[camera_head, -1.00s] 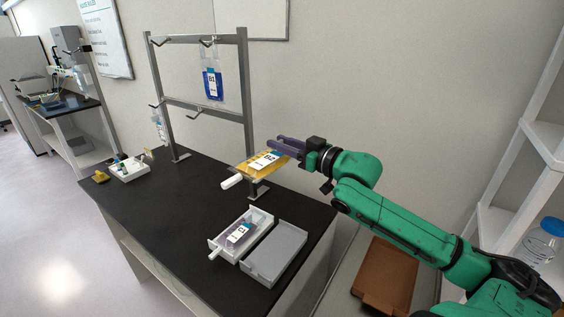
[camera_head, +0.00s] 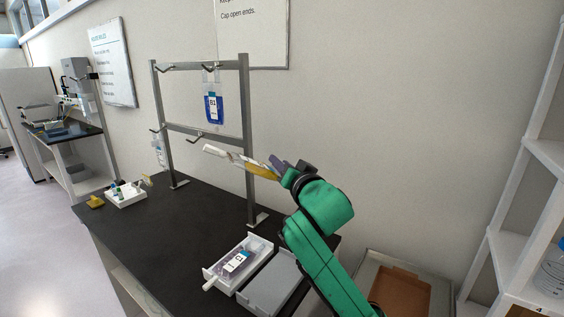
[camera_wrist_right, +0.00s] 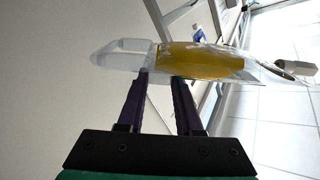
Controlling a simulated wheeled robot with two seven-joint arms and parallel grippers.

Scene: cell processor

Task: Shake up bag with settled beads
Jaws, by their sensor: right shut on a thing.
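My right gripper (camera_head: 278,165) is shut on a clear bag with yellow contents (camera_head: 262,172), held in the air in front of the metal rack. The bag is tilted, with its white end up to the left in the head view. In the right wrist view the yellow bag (camera_wrist_right: 192,62) lies across the fingertips (camera_wrist_right: 160,84). A bag with blue contents (camera_head: 213,108) hangs on the rack's upper bar. A bag with purplish contents (camera_head: 241,256) lies in a white tray (camera_head: 221,289) on the table. I cannot tell how the beads in the held bag are spread. My left gripper is not in view.
The metal rack (camera_head: 245,130) stands on the black table (camera_head: 190,225). A grey lid or tray (camera_head: 272,282) lies beside the white tray. A white box of small items (camera_head: 126,199) and a yellow object (camera_head: 95,202) sit at the left. A shelf (camera_head: 535,205) stands at the right.

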